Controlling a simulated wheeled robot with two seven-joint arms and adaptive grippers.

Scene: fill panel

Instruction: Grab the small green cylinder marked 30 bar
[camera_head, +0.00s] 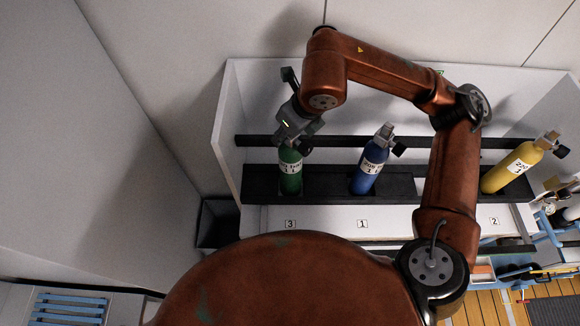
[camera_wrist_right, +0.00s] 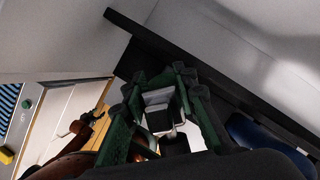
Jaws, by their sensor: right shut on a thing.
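The small green cylinder (camera_head: 290,172) stands upright in the left slot of the black rack, above the label 3. Its white band carries writing too small to read for certain. My right gripper (camera_head: 298,138) comes down from above and is shut on the top of this cylinder, hiding its valve in the head view. In the right wrist view, the fingers of my right gripper (camera_wrist_right: 165,105) close around the grey and black valve top (camera_wrist_right: 160,112); the green body is hidden there. My left gripper is not in view.
A blue cylinder (camera_head: 369,168) stands in the rack (camera_head: 325,184) to the right, above label 1. A yellow cylinder (camera_head: 513,168) leans at the far right above label 2. The panel's white side wall (camera_head: 228,125) is close on the left. A dark open bin (camera_head: 217,224) sits below left.

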